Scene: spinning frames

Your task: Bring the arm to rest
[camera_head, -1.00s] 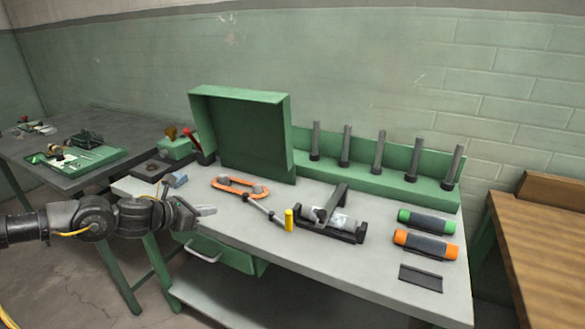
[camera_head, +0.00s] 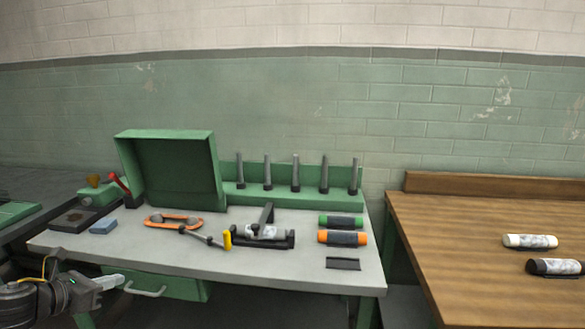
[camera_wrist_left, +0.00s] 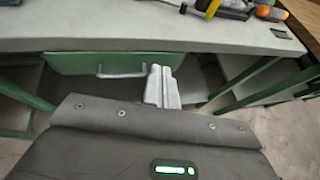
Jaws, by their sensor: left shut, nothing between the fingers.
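My left gripper (camera_head: 108,282) is at the lower left of the head view, in front of the workbench's front edge. Its fingers are shut and empty; they also show together in the left wrist view (camera_wrist_left: 162,85), pointing toward the green drawer (camera_wrist_left: 110,61). The gripper appears apart from the bench and the drawer handle. My right gripper is not in view.
The grey workbench (camera_head: 305,276) bears an orange-rimmed tool (camera_head: 174,221), a yellow-ended tool (camera_head: 227,240), a black fixture (camera_head: 264,239), a green roller (camera_head: 341,220) and an orange roller (camera_head: 343,238). A wooden table (camera_head: 460,235) stands right, holding a white roller (camera_head: 530,241) and a black one (camera_head: 553,267).

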